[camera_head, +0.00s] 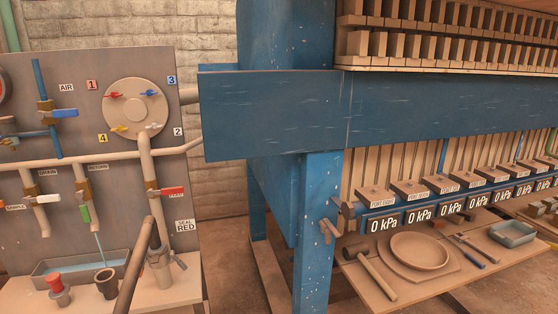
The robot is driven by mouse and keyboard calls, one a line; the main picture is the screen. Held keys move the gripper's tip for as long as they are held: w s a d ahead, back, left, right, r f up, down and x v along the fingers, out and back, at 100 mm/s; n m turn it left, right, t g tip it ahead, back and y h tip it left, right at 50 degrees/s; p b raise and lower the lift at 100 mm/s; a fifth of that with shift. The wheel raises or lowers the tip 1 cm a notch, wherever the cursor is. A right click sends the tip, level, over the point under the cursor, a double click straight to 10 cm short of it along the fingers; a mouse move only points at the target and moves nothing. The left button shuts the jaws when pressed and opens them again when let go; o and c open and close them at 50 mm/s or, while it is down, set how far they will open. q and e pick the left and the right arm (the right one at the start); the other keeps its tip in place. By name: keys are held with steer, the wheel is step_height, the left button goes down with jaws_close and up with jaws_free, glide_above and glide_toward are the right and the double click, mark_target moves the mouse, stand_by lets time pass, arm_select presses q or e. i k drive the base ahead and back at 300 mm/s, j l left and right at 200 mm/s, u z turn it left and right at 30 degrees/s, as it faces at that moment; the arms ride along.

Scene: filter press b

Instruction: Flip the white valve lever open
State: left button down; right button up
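A small white valve lever (153,126) sits at the lower right of a round beige disc (137,108) on the grey panel, near the "2" label. The same disc carries a red lever (116,95) at upper left, a blue lever (149,92) at upper right and a yellow lever (120,128) at lower left. The white lever is small, so I cannot tell its exact angle. Neither of my grippers shows in this view.
Pipes and valves cover the grey panel (60,185). Below it are a water tray (45,274), a red-topped fitting (57,286) and a dark cup (106,282). A blue press frame (270,115) stands to the right. A bench (390,290) holds a mallet (372,268) and a round dish (419,251).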

mark_target(51, 198)
steer(key=u, duration=1.45)
